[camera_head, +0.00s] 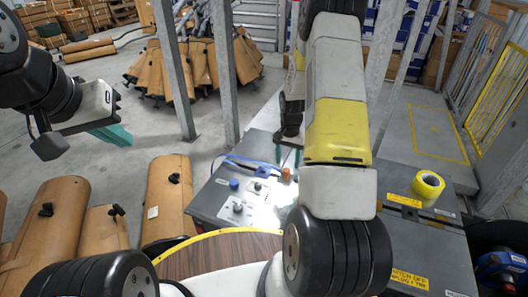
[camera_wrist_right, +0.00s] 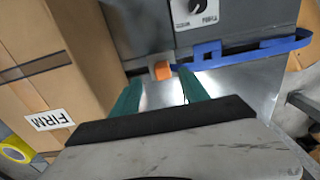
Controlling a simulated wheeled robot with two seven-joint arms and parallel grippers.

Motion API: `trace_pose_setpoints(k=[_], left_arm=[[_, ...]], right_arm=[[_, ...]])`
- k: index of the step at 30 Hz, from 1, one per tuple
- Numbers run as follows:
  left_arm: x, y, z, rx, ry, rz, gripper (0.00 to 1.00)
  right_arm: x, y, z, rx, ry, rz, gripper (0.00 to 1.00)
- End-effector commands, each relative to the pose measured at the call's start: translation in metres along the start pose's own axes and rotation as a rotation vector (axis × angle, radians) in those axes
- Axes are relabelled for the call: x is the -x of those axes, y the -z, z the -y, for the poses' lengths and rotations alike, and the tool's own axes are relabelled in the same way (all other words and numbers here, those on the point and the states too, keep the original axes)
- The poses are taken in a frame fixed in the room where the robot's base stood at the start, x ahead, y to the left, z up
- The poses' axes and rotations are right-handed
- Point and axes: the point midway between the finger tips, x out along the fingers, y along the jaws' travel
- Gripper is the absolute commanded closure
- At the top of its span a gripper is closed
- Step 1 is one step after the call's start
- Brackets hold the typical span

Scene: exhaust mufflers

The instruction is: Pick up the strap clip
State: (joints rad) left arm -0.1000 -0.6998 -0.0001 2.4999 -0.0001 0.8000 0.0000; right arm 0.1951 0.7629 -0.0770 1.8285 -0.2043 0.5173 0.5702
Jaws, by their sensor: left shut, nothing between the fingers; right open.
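A small orange piece (camera_wrist_right: 162,70) sits at the edge of the grey metal surface in the right wrist view, just ahead of the fingertips. It also shows in the head view (camera_head: 287,174). A long blue strip with a square loop (camera_wrist_right: 250,52) lies beside it, and also shows in the head view (camera_head: 250,162). I cannot tell for sure which of these is the strap clip. My right gripper (camera_wrist_right: 160,88) is open and empty, its green fingers pointing at the orange piece. My left gripper (camera_head: 112,134) is shut and empty, above the floor at the left.
A grey panel with knobs (camera_head: 236,205) lies under the blue strip. A cardboard box labelled FIRM (camera_wrist_right: 55,70) stands left of my right gripper. Brown mufflers (camera_head: 168,195) stand at lower left. Metal posts (camera_head: 224,70) rise behind.

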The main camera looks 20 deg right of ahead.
Motion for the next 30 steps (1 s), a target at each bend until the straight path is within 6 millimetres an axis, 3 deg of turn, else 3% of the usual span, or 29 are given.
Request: trace_pose_setpoints(k=[18,28,30], left_arm=[[0.000,0.000,0.000,0.000,0.000,0.000,1.00],[0.000,0.000,0.000,0.000,0.000,0.000,1.00],[0.000,0.000,0.000,0.000,0.000,0.000,1.00]], right_arm=[[-0.075,0.008,0.001,-0.002,-0.003,0.004,0.47],[-0.082,0.008,0.001,-0.002,-0.003,0.003,0.47],[-0.082,0.008,0.001,-0.002,-0.002,0.003,0.61]])
